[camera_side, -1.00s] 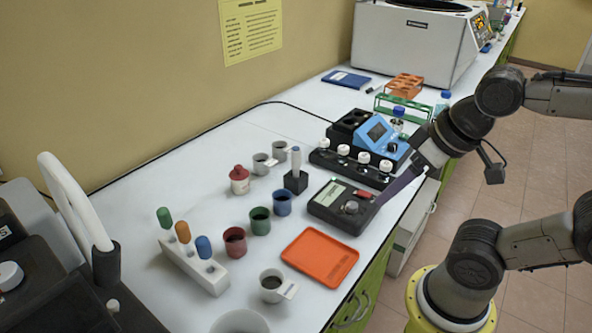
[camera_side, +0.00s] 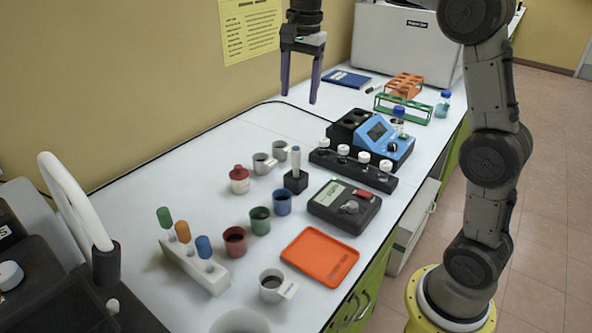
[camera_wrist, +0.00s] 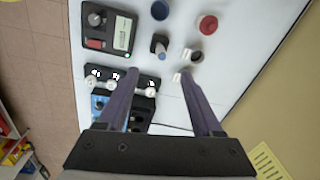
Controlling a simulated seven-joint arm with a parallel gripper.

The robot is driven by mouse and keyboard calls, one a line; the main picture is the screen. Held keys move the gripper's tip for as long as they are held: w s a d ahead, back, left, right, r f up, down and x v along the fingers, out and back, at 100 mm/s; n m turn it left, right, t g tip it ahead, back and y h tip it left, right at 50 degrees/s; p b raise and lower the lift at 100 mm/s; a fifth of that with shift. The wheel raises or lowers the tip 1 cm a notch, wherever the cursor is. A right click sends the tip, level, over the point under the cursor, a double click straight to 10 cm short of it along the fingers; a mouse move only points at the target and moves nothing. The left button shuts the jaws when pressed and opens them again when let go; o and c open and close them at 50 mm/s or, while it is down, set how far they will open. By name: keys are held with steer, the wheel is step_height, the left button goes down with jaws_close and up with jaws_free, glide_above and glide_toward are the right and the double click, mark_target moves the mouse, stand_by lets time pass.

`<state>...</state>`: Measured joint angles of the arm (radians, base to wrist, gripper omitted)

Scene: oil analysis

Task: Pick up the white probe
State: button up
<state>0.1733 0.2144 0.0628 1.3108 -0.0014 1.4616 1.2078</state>
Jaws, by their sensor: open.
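The white probe (camera_side: 295,161) stands upright in a small black holder (camera_side: 295,183) on the bench, with a blue-grey top end. In the wrist view the probe (camera_wrist: 160,48) shows from above, beyond my fingertips. My gripper (camera_side: 300,96) hangs high above the bench, fingers pointing down and spread apart with nothing between them. In the side view it is above the probe in the picture, toward the wall. In the wrist view the gripper (camera_wrist: 171,73) has the probe slightly left of its midline. The probe's lower end is hidden in the holder.
Two grey cups (camera_side: 262,164), a red-capped bottle (camera_side: 240,180) and blue (camera_side: 282,203), green (camera_side: 260,221) and red (camera_side: 235,241) cups surround the holder. A black meter (camera_side: 345,205) lies to its right, with a black rack (camera_side: 353,170) behind. An orange tray (camera_side: 320,256) lies in front.

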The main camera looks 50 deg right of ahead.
steer(key=g, duration=0.1)
glide_toward(296, 149)
step_height(296, 149, down, 5)
steer(key=shift+f, duration=0.1)
steer(key=shift+d+f, duration=0.15)
steer(key=shift+f, duration=2.9)
jaws_close()
